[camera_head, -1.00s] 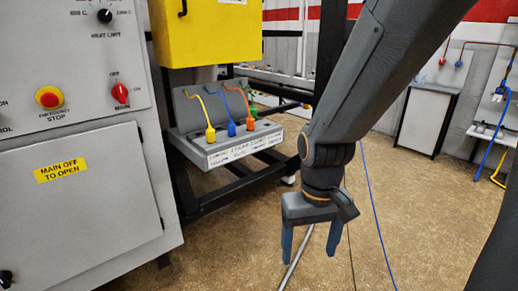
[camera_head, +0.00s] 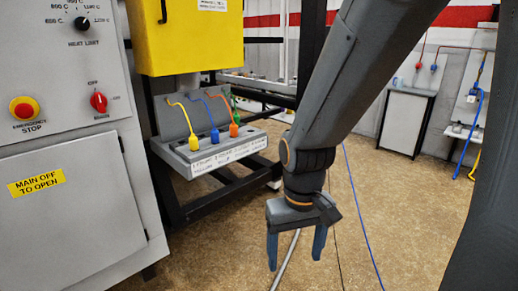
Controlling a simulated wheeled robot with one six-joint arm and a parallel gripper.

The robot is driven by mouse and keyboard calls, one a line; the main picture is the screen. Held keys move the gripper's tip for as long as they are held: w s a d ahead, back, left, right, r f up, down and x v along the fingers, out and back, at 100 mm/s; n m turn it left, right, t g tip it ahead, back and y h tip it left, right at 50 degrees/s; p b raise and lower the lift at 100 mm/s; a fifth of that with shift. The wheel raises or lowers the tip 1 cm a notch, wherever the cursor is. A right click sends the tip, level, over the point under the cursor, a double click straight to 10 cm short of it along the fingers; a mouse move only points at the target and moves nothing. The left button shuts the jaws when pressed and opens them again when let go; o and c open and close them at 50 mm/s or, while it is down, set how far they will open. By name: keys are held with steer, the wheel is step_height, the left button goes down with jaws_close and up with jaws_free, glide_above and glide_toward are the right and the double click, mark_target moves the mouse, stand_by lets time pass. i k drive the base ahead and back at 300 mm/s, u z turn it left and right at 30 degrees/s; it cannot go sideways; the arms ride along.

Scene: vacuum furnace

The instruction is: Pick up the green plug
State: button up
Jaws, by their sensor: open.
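The green plug (camera_head: 236,116) shows only in part, at the right end of the row on the grey plug box, mostly hidden behind the orange plug (camera_head: 234,130). The blue plug (camera_head: 214,136) and the yellow plug (camera_head: 195,143) stand to the left in the same row, each with a cable of its own colour. My gripper (camera_head: 295,262) points down with its two fingers apart and nothing between them. It appears to the right of and lower in the picture than the plugs, apart from them.
The grey plug box (camera_head: 226,152) with a label sits on a black frame below a yellow cabinet (camera_head: 188,38). A grey control cabinet (camera_head: 80,205) fills the left. Cables run along the brown floor (camera_head: 380,215). A white cabinet (camera_head: 407,122) stands at the back right.

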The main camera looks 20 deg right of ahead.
mark_target(235, 118)
steer(key=u, duration=0.5)
steer(key=i, duration=1)
steer(key=z, duration=0.05)
